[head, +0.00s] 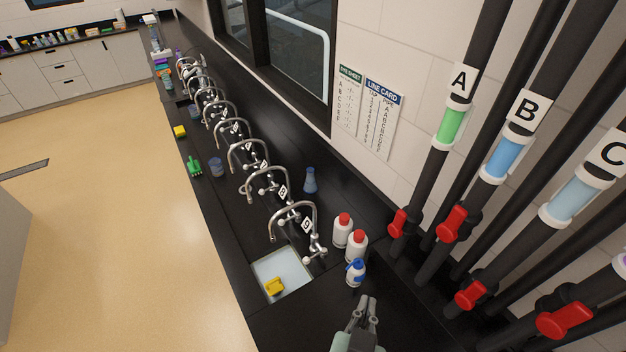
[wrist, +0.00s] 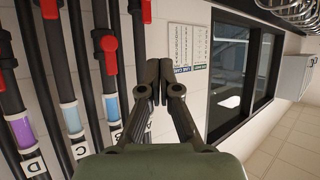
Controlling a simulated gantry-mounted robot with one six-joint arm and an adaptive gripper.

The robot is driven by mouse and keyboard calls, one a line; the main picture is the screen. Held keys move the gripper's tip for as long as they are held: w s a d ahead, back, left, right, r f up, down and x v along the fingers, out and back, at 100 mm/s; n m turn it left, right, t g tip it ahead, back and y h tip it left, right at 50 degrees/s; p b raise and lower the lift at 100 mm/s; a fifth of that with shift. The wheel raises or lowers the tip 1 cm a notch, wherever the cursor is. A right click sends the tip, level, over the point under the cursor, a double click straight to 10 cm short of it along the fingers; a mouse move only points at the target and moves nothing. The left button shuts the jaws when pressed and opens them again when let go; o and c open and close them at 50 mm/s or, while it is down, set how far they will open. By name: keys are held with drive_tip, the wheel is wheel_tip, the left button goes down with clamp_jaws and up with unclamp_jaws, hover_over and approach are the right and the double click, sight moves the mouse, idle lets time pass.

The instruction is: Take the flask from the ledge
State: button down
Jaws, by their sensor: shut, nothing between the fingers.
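A blue conical flask (head: 310,181) stands upright on the black ledge (head: 340,190) behind the row of taps, below the window. My gripper (head: 369,301) is at the bottom of the head view, in front of and to the right of the flask, well apart from it. In the wrist view my gripper (wrist: 155,82) has its fingers together with nothing between them. The flask does not show in the wrist view.
Two red-capped bottles (head: 342,230) and a blue-topped bottle (head: 355,271) stand between my gripper and the flask. Dark pipes with red valves (head: 452,223) rise at right.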

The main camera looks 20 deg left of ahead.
idle(0.4)
drive_tip(key=c, duration=0.6)
unclamp_jaws()
